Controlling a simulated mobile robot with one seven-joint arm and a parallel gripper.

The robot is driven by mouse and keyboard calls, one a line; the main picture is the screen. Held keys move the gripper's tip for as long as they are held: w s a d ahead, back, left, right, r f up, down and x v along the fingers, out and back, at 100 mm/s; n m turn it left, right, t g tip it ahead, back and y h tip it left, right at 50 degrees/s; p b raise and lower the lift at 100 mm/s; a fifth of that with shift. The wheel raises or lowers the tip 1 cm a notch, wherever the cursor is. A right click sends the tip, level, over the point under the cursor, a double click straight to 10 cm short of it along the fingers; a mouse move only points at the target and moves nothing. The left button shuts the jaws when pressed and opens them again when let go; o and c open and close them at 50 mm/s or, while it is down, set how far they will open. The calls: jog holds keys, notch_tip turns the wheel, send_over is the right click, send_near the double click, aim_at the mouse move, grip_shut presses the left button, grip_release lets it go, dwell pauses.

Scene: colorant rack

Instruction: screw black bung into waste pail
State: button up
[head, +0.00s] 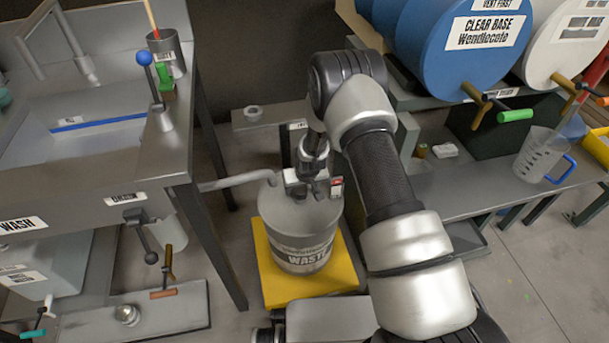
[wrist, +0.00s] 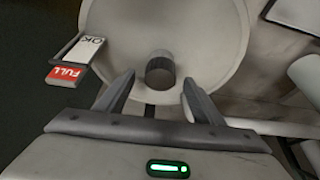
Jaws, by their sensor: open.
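The waste pail (head: 300,236) is a grey drum with a WASTE label, standing upright on a yellow base. Its round pale top (wrist: 205,40) fills the upper middle of the wrist view. A short dark cylinder that looks like the black bung (wrist: 160,68) stands at the pail's top. I cannot tell how deep it sits. My gripper (wrist: 159,80) is open, its two fingers pointing towards the dark cylinder, one on either side, with gaps visible. In the head view my gripper (head: 305,188) is over the pail's top, and the bung is hidden there.
A red and white FULL/OK indicator (wrist: 76,60) stands beside the pail top. A grey pipe (head: 238,181) runs from the wash bench (head: 100,165) to the pail. A small shelf (head: 262,120) is behind, and a bench with a clear jug (head: 540,150) is at right.

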jog(key=p+v, duration=0.3)
jog(key=v, duration=1.1)
jog(key=shift+s, duration=0.2)
jog(key=s+d+r, duration=0.2)
jog(key=r, duration=0.6)
jog(key=s+d+r+m+t, duration=0.1)
jog(key=s+d+r, duration=0.1)
jog(key=r, duration=0.7)
jog(key=s+d+r, duration=0.2)
jog(key=r, duration=0.6)
jog(key=s+d+r+m, duration=0.15)
jog(key=s+r, duration=0.25)
jog(key=s, duration=0.4)
jog(key=s+d+r+h, duration=0.1)
jog(key=s+d+r, duration=0.1)
jog(key=s+r, duration=0.4)
jog(key=s+d+r, duration=0.2)
jog(key=s+r, duration=0.1)
jog(key=s, duration=0.6)
notch_tip(320, 180, up, 23)
jog(key=p, duration=2.3)
jog(key=shift+r+p, duration=0.2)
jog(key=shift+p, duration=0.1)
jog(key=shift+a, duration=0.15)
